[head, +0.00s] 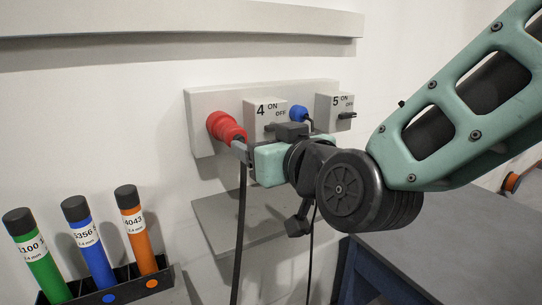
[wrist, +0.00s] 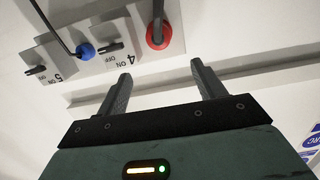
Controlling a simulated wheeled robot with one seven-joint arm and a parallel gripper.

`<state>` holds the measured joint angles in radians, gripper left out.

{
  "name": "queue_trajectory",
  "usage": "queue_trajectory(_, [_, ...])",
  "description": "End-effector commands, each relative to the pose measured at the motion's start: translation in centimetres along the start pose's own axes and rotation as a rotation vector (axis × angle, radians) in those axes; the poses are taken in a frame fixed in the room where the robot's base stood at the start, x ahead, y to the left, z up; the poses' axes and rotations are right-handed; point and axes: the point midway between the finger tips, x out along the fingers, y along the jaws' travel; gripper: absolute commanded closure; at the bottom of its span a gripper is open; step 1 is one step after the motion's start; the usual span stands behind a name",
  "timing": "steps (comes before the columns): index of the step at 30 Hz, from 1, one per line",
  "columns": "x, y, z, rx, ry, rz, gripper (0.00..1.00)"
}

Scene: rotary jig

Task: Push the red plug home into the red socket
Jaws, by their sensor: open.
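The red plug (head: 234,134) is at the red socket (head: 216,123) on the left part of the grey wall panel, lined up with it. I cannot tell how deep it sits. A dark cable hangs below the plug. In the wrist view the red socket and plug (wrist: 158,36) show as one red round shape with the cable running up from it. My gripper (head: 239,151) is close to the plug in the head view, at its lower right. In the wrist view its two fingers (wrist: 161,70) are apart with nothing between them, and the red plug shows beyond the gap.
A switch box marked 4 (head: 263,116), a blue plug (head: 298,113) and a switch box marked 5 (head: 333,110) are on the panel (head: 202,105) to the right. A grey shelf (head: 222,222) is below. Coloured tubes stand in a black rack (head: 128,288) at lower left.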

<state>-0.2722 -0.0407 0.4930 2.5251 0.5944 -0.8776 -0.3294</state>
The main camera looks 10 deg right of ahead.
Motion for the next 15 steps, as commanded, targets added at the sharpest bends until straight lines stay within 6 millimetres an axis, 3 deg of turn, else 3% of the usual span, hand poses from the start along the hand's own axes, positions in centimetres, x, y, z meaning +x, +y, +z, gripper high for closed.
queue_trajectory(6, [-1.5,0.0,0.1,0.0,0.0,0.0,0.31])
queue_trajectory(15, [-1.8,0.0,0.1,0.0,-0.001,0.0,0.31])
